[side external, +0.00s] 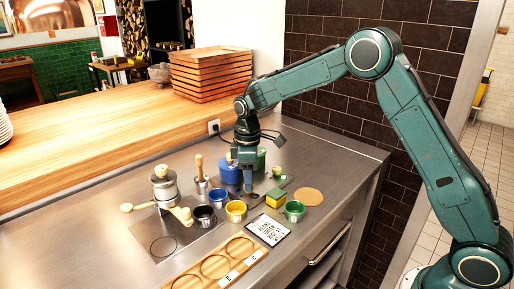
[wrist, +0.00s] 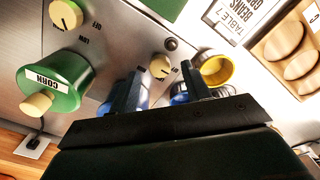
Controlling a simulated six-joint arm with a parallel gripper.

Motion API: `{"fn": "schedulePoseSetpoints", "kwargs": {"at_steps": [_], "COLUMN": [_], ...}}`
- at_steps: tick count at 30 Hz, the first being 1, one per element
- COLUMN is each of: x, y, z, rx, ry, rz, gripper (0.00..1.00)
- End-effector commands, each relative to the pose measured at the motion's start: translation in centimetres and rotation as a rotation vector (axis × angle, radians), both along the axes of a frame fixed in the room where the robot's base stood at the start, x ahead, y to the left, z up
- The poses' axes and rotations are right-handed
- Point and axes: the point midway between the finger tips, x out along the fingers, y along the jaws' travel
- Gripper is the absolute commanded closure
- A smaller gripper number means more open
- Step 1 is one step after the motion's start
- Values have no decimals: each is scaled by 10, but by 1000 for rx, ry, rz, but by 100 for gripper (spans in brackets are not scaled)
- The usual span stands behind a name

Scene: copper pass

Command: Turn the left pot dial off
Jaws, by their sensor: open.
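In the wrist view, a cream dial (wrist: 160,66) on the metal panel lies between the fingertips of my gripper (wrist: 161,72). The fingers are open on either side of it; contact cannot be told. Its printed marks are partly hidden and its setting is unclear. A second cream dial (wrist: 66,15) with OFF and LOW marks is near the green pot (wrist: 62,80), labelled CORN. A blue pot (wrist: 182,98) is partly hidden behind my fingers.
A yellow cup (side external: 236,211), a blue cup (side external: 218,198), a dark cup (side external: 205,216) and a green cup (side external: 294,212) stand nearby. A sponge (side external: 276,198) lies right of my gripper. An order card (side external: 268,230) is in front. The counter's right end is mostly clear.

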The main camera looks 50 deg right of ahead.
Motion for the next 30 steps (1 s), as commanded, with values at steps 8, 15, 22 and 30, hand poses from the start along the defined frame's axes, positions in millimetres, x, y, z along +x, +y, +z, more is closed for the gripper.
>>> {"fn": "schedulePoseSetpoints", "kwargs": {"at_steps": [8,15,22,30], "x": [1,1,1,0], "y": [0,0,0,0], "z": [46,86,110,116], "rx": [0,1,1,0], "ry": [-6,-5,-4,-1], "rz": [0,0,1,0], "gripper": [52,52,52,52]}}
